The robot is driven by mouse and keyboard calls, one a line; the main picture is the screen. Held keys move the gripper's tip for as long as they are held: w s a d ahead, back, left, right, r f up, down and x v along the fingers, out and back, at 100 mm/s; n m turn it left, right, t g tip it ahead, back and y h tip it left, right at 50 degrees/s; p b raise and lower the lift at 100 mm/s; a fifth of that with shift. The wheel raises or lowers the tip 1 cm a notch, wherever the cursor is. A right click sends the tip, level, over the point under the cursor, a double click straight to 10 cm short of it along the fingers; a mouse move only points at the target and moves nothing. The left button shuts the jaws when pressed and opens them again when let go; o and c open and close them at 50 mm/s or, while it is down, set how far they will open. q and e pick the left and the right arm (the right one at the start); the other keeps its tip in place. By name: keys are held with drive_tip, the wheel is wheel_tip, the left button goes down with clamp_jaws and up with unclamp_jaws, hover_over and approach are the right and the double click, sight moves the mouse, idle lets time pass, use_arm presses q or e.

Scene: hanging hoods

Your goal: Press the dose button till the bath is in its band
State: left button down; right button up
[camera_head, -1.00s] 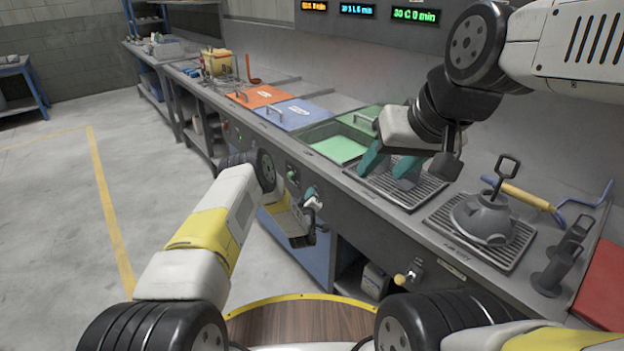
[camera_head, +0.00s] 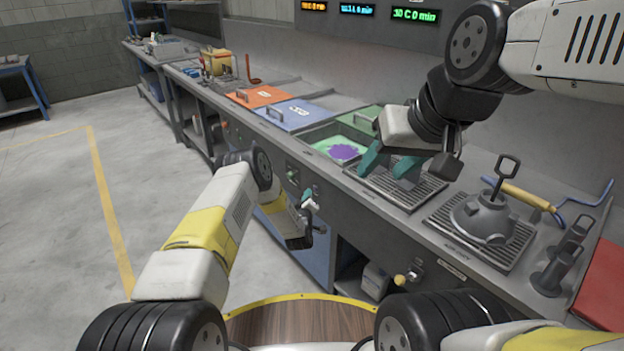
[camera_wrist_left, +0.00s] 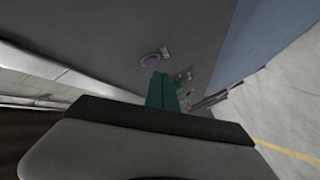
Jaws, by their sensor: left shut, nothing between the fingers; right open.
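The open bath (camera_head: 319,134) in the counter holds green liquid with a purple patch (camera_head: 342,152) on its surface. My right gripper (camera_head: 389,168) is open and empty above the drain grate beside the bath.
A grey hood-shaped piece with a handle (camera_head: 484,217) stands on a second grate (camera_head: 515,250). Orange (camera_head: 262,96) and blue (camera_head: 296,112) lids lie left of the bath. Lit displays (camera_head: 414,15) hang above. The floor (camera_head: 60,220) at left is clear.

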use_arm(q)
drive_tip(key=shift+a, duration=0.1)
drive_tip(key=s+a, duration=0.1)
drive_tip(key=a, duration=0.1)
drive_tip(key=s+a, duration=0.2)
idle(0.4)
idle(0.3)
use_arm(e)
clamp_jaws()
idle(1.5)
